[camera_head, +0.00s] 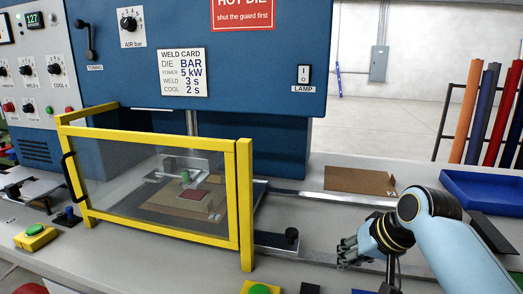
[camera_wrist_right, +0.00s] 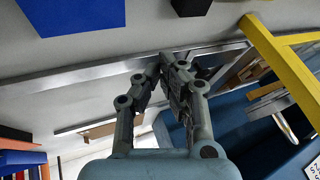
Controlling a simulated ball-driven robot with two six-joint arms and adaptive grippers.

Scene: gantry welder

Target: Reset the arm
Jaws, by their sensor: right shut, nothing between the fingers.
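My right arm is light blue and comes in from the lower right of the head view. Its gripper (camera_head: 350,254) is above the worktop, to the right of the yellow guard (camera_head: 246,205) and near the metal rail (camera_head: 310,256). In the right wrist view the gripper (camera_wrist_right: 170,62) has its fingertips together with nothing between them. It looks clear of the guard. My left gripper does not show in either view.
The blue machine (camera_head: 260,60) stands behind the clear guard window. Green buttons (camera_head: 35,231) sit along the front. Coloured rolls (camera_head: 468,110) stand at the back right.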

